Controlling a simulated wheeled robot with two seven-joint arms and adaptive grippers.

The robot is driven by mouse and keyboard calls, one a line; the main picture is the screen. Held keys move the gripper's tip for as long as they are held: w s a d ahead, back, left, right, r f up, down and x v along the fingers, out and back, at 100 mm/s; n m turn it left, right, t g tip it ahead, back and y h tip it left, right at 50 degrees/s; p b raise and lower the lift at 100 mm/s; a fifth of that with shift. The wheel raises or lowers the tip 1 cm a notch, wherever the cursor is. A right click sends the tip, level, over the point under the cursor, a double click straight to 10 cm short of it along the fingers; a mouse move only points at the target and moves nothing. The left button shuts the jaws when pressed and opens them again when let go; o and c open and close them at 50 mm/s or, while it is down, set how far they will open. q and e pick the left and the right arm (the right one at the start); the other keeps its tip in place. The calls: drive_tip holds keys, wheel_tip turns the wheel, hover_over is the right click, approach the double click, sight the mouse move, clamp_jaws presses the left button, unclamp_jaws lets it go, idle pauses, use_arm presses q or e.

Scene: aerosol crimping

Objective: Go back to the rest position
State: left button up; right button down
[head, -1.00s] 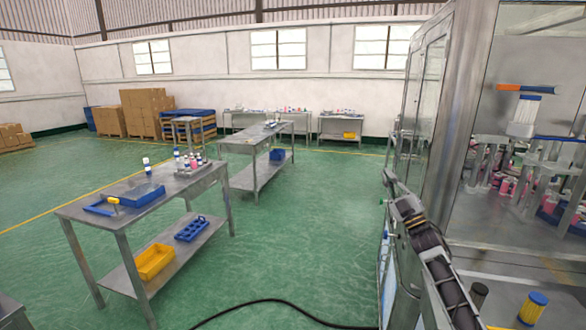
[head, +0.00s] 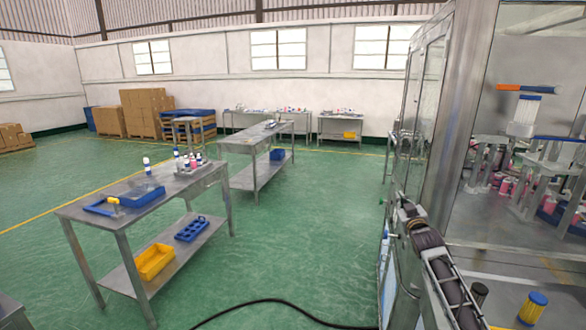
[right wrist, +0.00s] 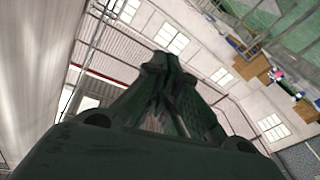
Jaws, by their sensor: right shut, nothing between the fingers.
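My right gripper (head: 408,210) is at the right of the head view, raised in front of the machine's metal frame and seen along its arm. In the right wrist view its dark fingers (right wrist: 168,64) meet at their tips, with nothing between them. The fingers point up toward the wall and windows and touch nothing that I can make out. My left gripper is not in view.
A glass-walled metal machine (head: 474,110) stands close on the right. A steel table (head: 115,215) with blue trays (head: 142,194) and bottles stands at the left, a yellow bin (head: 154,262) on its lower shelf. A black cable (head: 270,301) lies on the green floor. The middle floor is clear.

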wheel_tip(320, 180, down, 17)
drive_tip(key=s+a+g, duration=0.1)
drive_tip(key=s+g, duration=0.1)
drive_tip(key=s+a+f+g+b, duration=0.1)
drive_tip(key=s+f+g, duration=0.1)
drive_tip(key=s+f, duration=0.8)
drive_tip(key=s+a+f+g, duration=0.2)
drive_tip(key=s+f+g, duration=0.15)
drive_tip(key=f, duration=1.25)
drive_tip(key=s+a+f+g+b, duration=0.1)
drive_tip(key=s+f+g, duration=0.1)
drive_tip(key=s+f, duration=0.8)
drive_tip(key=s+a+f+g+y, duration=0.1)
drive_tip(key=s+a+f+g, duration=0.1)
drive_tip(key=s+f, duration=0.95)
drive_tip(key=s+a+f+g, duration=0.2)
drive_tip(key=s+f, duration=0.8)
drive_tip(key=s, duration=0.2)
drive_tip(key=s+a+f+g, duration=0.1)
drive_tip(key=s+f, duration=0.2)
drive_tip(key=s, duration=0.6)
drive_tip(key=s+a+f+g, duration=0.1)
drive_tip(key=s+f+g, duration=0.1)
drive_tip(key=s, duration=0.8)
drive_tip(key=s+a+f+g, duration=0.1)
drive_tip(key=s+a+f, duration=0.1)
drive_tip(key=s, duration=0.7)
drive_tip(key=shift+s+f+m+b, duration=0.2)
drive_tip(key=shift+f+m+b, duration=0.25)
drive_tip(key=shift+f, duration=0.4)
